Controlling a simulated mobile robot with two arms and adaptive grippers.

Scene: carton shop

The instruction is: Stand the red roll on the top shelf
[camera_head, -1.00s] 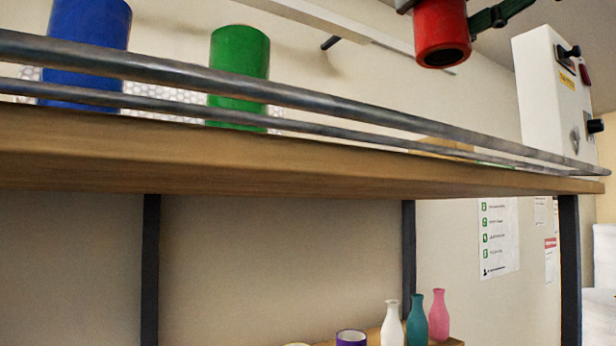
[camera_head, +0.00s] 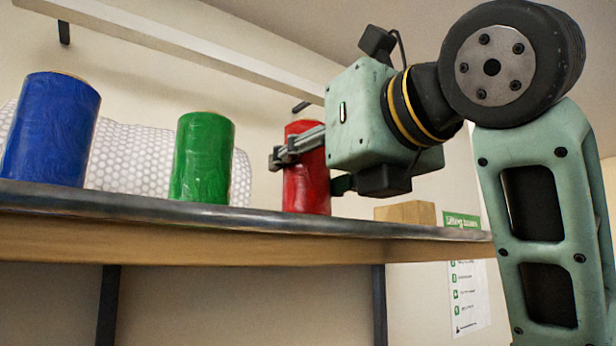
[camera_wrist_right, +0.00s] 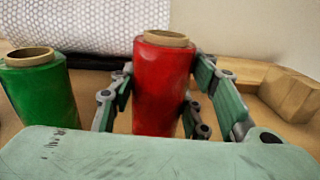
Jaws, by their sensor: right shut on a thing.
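The red roll (camera_head: 306,184) is upright at the top shelf (camera_head: 240,215), to the right of the green roll. My right gripper (camera_head: 308,165) is shut on it from the right side. In the right wrist view the red roll (camera_wrist_right: 163,85) stands between the two fingers (camera_wrist_right: 160,110), its cardboard core facing up. The shelf's front edge hides the roll's base in the head view, so I cannot tell for sure whether it touches the board. My left gripper is not in view.
A green roll (camera_head: 202,158) and a blue roll (camera_head: 50,130) stand to the left on the shelf. Bubble wrap (camera_head: 130,160) lies behind them. A metal rail runs along the front edge.

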